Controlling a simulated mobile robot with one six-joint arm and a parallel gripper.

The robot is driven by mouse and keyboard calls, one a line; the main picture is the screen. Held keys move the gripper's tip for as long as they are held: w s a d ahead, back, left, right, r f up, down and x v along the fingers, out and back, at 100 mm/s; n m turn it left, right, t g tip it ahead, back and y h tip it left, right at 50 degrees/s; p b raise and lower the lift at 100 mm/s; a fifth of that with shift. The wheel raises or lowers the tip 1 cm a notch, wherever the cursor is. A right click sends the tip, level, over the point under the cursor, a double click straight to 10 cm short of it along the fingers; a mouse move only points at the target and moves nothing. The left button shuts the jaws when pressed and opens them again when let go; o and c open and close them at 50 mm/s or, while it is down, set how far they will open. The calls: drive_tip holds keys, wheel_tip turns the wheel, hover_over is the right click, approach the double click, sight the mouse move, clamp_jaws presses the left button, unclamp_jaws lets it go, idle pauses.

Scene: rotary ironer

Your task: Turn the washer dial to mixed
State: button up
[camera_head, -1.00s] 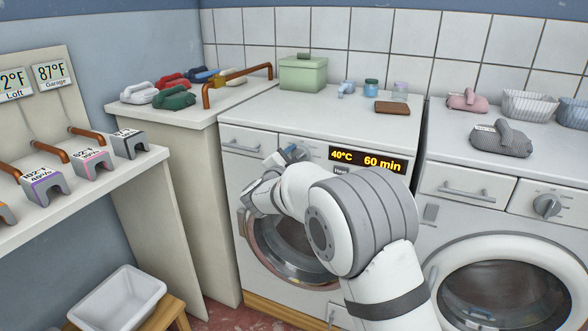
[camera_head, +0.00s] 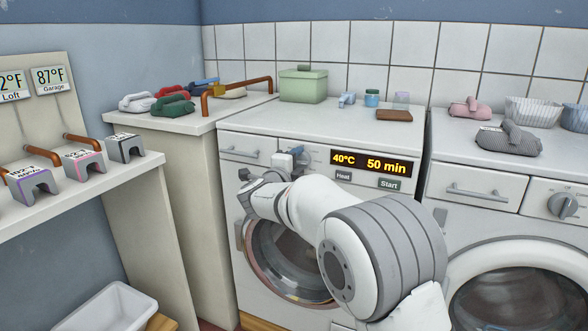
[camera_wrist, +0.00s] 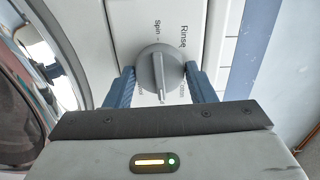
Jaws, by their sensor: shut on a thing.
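The washer (camera_head: 265,212) stands in the middle of the head view. Its display (camera_head: 374,163) reads 40°C and 50 min. My gripper (camera_wrist: 160,75) is shut on the dial, one blue finger on each side. In the head view my gripper (camera_head: 293,158) is at the panel, left of the display, and mostly hides the dial.
Heat and Start buttons (camera_head: 389,184) sit below the display. The round washer door (camera_head: 262,262) is below my arm. A drawer handle (camera_head: 240,152) is left of my gripper. A second machine (camera_head: 480,215) stands close on the right. A shelf (camera_head: 90,190) is at left.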

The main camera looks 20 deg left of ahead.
idle(0.4)
drive_tip(key=o, duration=1)
drive_tip(key=shift+c, duration=0.2)
drive_tip(key=shift+s, duration=0.3)
drive_tip(key=s+p, duration=0.1)
drive_tip(key=s, duration=0.6)
drive_tip(key=shift+a, duration=0.3)
